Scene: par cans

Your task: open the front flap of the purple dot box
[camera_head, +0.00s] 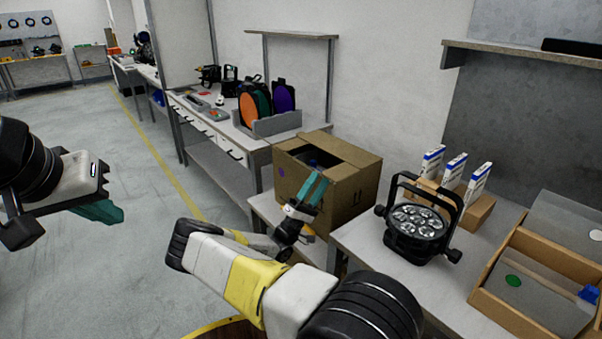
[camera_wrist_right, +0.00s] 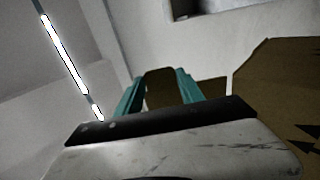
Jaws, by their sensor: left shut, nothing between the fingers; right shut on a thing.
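The purple dot box (camera_head: 355,195) is a brown cardboard carton on the low bench, with a purple dot on its left face. In the right wrist view, the fingers (camera_wrist_right: 160,84) are shut on a brown cardboard piece, which looks like the front flap (camera_wrist_right: 166,92). The gripper hides much of this flap in the head view. My left gripper (camera_head: 108,212) is shut and empty at the far left, away from the box.
A black par can (camera_head: 417,219) stands on the bench right of the box. Behind it are white-blue cartons (camera_head: 453,170) in a cardboard tray. An open cardboard box (camera_head: 542,262) lies at far right. A rack of coloured discs (camera_head: 277,126) stands on the left bench. The left floor is clear.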

